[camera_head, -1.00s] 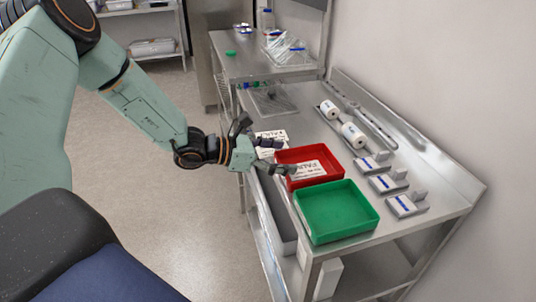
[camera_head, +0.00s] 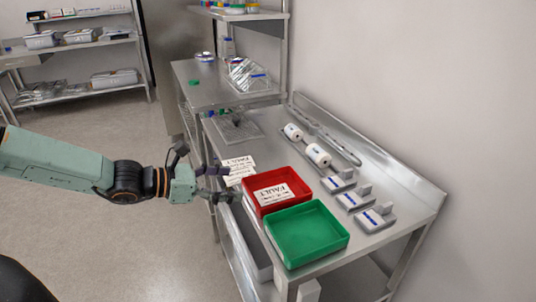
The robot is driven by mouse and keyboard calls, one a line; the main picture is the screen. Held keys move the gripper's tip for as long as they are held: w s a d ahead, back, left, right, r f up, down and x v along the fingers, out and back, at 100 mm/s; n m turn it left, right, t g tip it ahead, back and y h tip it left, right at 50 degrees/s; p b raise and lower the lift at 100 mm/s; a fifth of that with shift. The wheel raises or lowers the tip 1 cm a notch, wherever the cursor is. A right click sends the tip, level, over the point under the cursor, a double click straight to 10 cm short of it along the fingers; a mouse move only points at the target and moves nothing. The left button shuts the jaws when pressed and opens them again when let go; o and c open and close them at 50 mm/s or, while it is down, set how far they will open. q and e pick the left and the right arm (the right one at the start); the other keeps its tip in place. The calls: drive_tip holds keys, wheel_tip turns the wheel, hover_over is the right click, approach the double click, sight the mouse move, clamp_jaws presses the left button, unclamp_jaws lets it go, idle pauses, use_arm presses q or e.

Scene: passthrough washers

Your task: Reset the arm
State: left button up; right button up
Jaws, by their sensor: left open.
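My left arm comes in from the left with its pale green links. My left gripper (camera_head: 222,184) is open and empty, its dark fingers spread beside the left edge of the steel bench (camera_head: 385,232). It is just left of the red tray (camera_head: 300,188) and close to the white labels at the bench edge. My right gripper is not in view.
A green tray (camera_head: 308,236) sits in front of the red tray, which holds a "FAULT" label (camera_head: 272,194). White rolls (camera_head: 318,155) and several small grey blocks (camera_head: 355,199) lie along the wall side. A second bench (camera_head: 190,77) and shelves (camera_head: 80,48) stand behind. Open floor (camera_head: 110,235) lies left.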

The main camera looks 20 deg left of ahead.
use_arm(q)
drive_tip(key=shift+w+d, duration=0.1)
idle(0.3)
drive_tip(key=shift+x, duration=3.55)
drive_tip(key=shift+f, duration=0.1)
drive_tip(key=v, duration=0.7)
